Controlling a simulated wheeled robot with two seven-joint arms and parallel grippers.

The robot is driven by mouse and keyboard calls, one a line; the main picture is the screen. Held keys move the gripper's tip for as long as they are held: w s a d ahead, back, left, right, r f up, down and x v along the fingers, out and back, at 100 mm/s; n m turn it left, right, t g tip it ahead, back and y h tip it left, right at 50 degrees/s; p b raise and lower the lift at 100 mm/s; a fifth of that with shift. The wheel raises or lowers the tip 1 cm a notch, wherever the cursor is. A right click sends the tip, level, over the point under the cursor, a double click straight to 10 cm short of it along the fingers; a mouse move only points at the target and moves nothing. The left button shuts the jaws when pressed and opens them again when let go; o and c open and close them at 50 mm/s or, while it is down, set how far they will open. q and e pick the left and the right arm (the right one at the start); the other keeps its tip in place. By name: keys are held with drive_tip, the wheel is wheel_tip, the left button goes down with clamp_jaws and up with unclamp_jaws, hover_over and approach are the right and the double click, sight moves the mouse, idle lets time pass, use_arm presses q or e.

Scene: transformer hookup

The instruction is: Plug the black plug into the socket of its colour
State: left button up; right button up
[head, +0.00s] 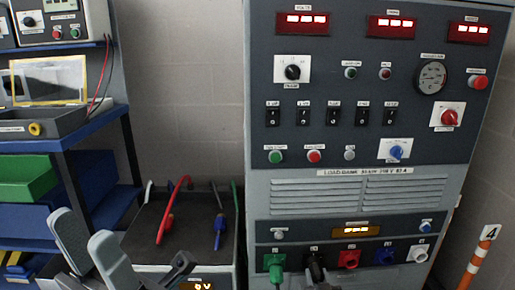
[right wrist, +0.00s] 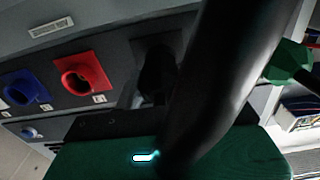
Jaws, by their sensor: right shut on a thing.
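The black socket (head: 313,252) is in the row along the bottom of the load bank cabinet. In the right wrist view it is a dark shape (right wrist: 155,65) beside the red socket. My right gripper (head: 322,286) is at the bottom of the head view, just below the black socket, shut on the black plug (head: 316,270). A thick black length (right wrist: 235,65) crosses the right wrist view close to the camera. Whether the plug's tip is inside the socket or only in front of it is hidden. My left gripper (head: 90,246) is open and empty, its grey fingers apart.
The green (head: 274,264), red (head: 349,258), blue (head: 384,256) and white (head: 419,253) sockets flank the black one. A grey tray (head: 190,205) holds a red plug (head: 165,229) and a blue plug (head: 220,230). Blue shelving with bins stands at left; a striped post (head: 480,258) at right.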

drive_tip(key=shift+w+a+r+m, duration=0.2)
drive_tip(key=shift+w+r+m, duration=0.1)
drive_tip(key=shift+r+m, duration=0.1)
drive_tip(key=o, duration=1.3)
drive_tip(key=shift+c, duration=0.2)
drive_tip(key=shift+s+p, duration=0.1)
drive_tip(key=shift+p, duration=0.2)
drive_tip(key=shift+s+a+f+p, duration=0.2)
drive_tip(key=shift+s+p, duration=0.2)
drive_tip(key=shift+p, duration=0.15)
drive_tip(key=shift+s, duration=0.3)
drive_tip(key=shift+s+d+p, duration=0.15)
drive_tip(key=shift+s+p, duration=0.4)
drive_tip(key=shift+s, duration=0.2)
drive_tip(key=shift+s+d+p, duration=0.15)
drive_tip(key=shift+s+p, duration=0.35)
drive_tip(key=shift+s, duration=0.2)
drive_tip(key=shift+s+d+f, duration=0.1)
drive_tip(key=shift+s+f, duration=0.1)
drive_tip(key=shift+s, duration=0.05)
